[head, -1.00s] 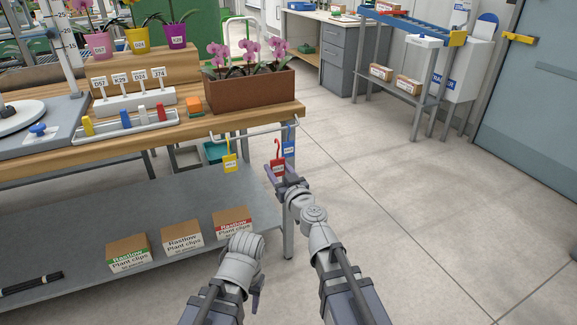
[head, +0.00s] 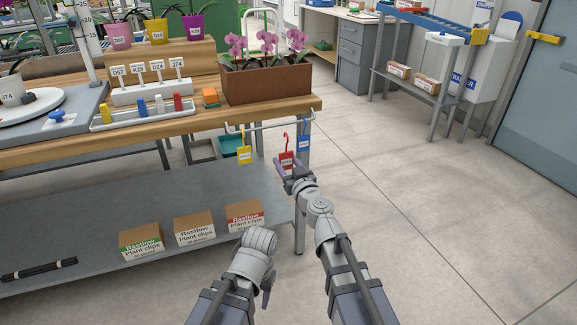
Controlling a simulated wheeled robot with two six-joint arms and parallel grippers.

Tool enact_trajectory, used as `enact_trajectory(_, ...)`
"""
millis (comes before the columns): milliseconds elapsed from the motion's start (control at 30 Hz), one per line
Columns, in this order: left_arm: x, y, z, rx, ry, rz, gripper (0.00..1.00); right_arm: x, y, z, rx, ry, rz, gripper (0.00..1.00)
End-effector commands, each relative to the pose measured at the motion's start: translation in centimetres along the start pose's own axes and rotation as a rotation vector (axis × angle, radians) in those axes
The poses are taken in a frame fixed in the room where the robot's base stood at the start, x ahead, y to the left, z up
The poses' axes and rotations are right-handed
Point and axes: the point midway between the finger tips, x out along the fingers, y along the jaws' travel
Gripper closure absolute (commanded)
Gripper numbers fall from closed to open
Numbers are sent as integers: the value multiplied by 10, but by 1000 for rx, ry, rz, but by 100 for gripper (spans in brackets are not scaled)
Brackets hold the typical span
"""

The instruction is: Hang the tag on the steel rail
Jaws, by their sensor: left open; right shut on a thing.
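The steel rail (head: 268,127) runs along the front right edge of the wooden bench. A yellow tag (head: 244,155) hangs on its left part and a blue tag (head: 304,143) at its right end. My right gripper (head: 287,168) is shut on a red tag (head: 287,158) with a white label. The red tag is upright, its red hook pointing up, and the hook top appears just below the rail, between the other two tags. I cannot tell its depth from the rail. My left gripper (head: 267,286) is open and empty, low in front of the shelf; its fingers are partly hidden.
Several plant clip boxes (head: 194,230) sit on the lower shelf (head: 90,225). The floor to the right is clear.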

Motion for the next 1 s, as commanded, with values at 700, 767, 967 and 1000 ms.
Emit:
enact_trajectory(700, 0, 0, 0, 0, 0, 0, 50, 45, 0, 0, 0, 0, 0, 91)
enact_trajectory(767, 0, 0, 0, 0, 0, 0, 50, 45, 0, 0, 0, 0, 0, 91)
enact_trajectory(967, 0, 0, 0, 0, 0, 0, 50, 44, 0, 0, 0, 0, 0, 91)
enact_trajectory(1000, 0, 0, 0, 0, 0, 0, 50, 45, 0, 0, 0, 0, 0, 91)
